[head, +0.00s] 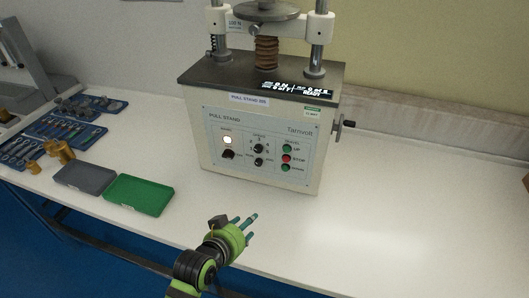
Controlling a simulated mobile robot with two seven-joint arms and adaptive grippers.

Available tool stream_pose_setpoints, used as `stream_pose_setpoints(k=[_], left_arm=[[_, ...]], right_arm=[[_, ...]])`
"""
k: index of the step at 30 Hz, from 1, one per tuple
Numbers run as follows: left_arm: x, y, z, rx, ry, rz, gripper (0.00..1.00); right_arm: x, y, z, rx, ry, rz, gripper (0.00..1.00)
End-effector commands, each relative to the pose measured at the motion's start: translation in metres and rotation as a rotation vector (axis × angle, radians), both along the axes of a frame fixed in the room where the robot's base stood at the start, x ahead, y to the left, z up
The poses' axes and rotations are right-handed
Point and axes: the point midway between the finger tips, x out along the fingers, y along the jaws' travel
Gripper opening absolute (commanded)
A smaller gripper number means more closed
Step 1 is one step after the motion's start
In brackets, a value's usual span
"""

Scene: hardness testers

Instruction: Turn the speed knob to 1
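The speed knob is on the front panel of the white pull stand (225,180). It seems to be the black knob (259,148) in the middle, with small marks around it. Its pointer direction and the numbers are too small to read. A smaller black knob (258,162) sits just below it. My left gripper (246,222) is in front of the stand, below the panel and apart from it. Its green-tipped fingers are spread and hold nothing. My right gripper is not in view.
Beside the knobs are a lit button (227,140), a black switch (228,154) and a red stop button (286,158) between green ones. A green tray (138,195) and a grey tray (84,178) lie left. The table (400,200) is clear right.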

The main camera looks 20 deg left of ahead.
Motion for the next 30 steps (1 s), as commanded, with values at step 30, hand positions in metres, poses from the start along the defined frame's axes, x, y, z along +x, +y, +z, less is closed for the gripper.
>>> stream_pose_setpoints(k=[30], left_arm=[[0.166,0.017,0.086,-0.099,-0.548,0.147,0.48]], right_arm=[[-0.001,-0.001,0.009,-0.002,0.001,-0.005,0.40]])
